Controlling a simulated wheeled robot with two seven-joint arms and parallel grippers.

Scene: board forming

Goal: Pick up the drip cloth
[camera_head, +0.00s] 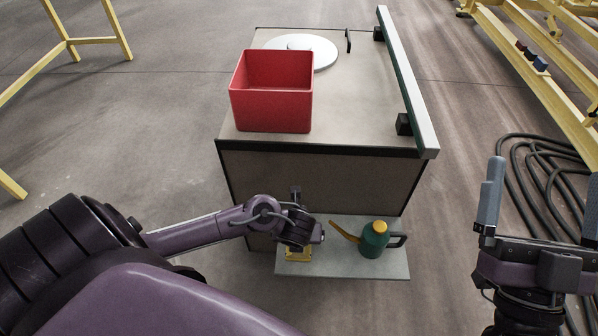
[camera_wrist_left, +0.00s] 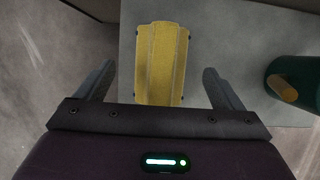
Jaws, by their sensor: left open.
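The drip cloth, a folded yellow cloth, lies on the small grey side shelf (camera_head: 340,267). In the head view the cloth (camera_head: 298,257) is mostly hidden under my left gripper (camera_head: 297,243). In the left wrist view the cloth (camera_wrist_left: 161,62) shows between the two spread fingers of my left gripper (camera_wrist_left: 157,86). That gripper is open and empty above the cloth, with a finger off each long side. My right gripper (camera_head: 541,206) is at the right of the head view, fingers apart and empty, away from the shelf.
A green oil can (camera_head: 373,241) with a yellow spout stands on the shelf to the right of the cloth. The cabinet (camera_head: 360,110) behind holds a red bin (camera_head: 271,108), a round grey disc (camera_head: 320,50) and a long metal bar (camera_head: 408,85). Black hose (camera_head: 545,190) lies coiled on the floor.

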